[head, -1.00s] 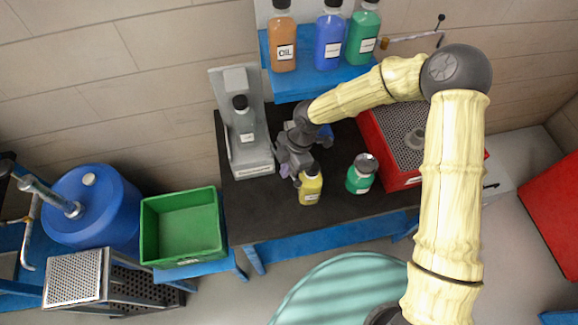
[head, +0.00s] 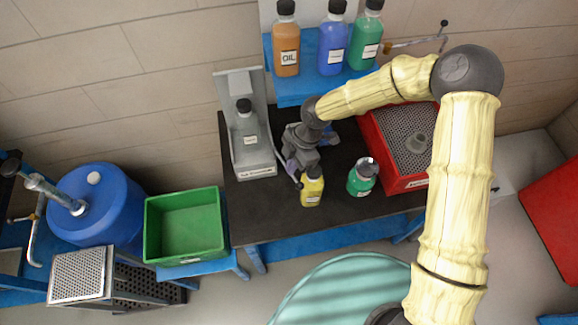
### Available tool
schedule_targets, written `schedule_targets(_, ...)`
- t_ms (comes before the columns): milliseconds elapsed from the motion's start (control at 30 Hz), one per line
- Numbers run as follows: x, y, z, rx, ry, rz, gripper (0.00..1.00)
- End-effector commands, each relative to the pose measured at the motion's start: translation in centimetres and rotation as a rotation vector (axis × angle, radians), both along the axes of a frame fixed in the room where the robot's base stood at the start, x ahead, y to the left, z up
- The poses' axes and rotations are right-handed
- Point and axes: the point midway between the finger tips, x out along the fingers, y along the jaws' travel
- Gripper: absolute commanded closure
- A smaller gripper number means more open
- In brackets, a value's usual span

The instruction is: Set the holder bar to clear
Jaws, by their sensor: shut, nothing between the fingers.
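The grey holder (head: 252,160) stands upright at the left of the dark bench, with a small grey dark-capped bottle (head: 245,118) in it. A thin dark bar (head: 281,160) slants from the holder's right side towards the front right and ends in a small knob. I take it for the holder bar; its exact setting is hard to read. My gripper (head: 292,170) is shut and empty, just right of the holder and close beside the bar. I cannot tell whether they touch. The wrist hides part of the bench behind.
A yellow bottle (head: 312,187) stands right in front of my gripper, and a green bottle (head: 362,177) further right. A red box with a perforated top (head: 408,184) is at the bench's right. Bottles line the blue shelf (head: 308,90) above. A green bin (head: 186,254) stands left.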

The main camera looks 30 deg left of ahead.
Motion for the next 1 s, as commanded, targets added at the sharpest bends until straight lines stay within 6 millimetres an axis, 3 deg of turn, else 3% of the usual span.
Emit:
schedule_targets(100,0.2,-0.2,2.3,0.001,0.002,0.001,1.00)
schedule_targets(500,1.0,-0.7,6.9,0.002,0.002,0.004,1.00)
schedule_targets(1000,1.1,-0.8,7.2,0.001,0.004,0.003,1.00)
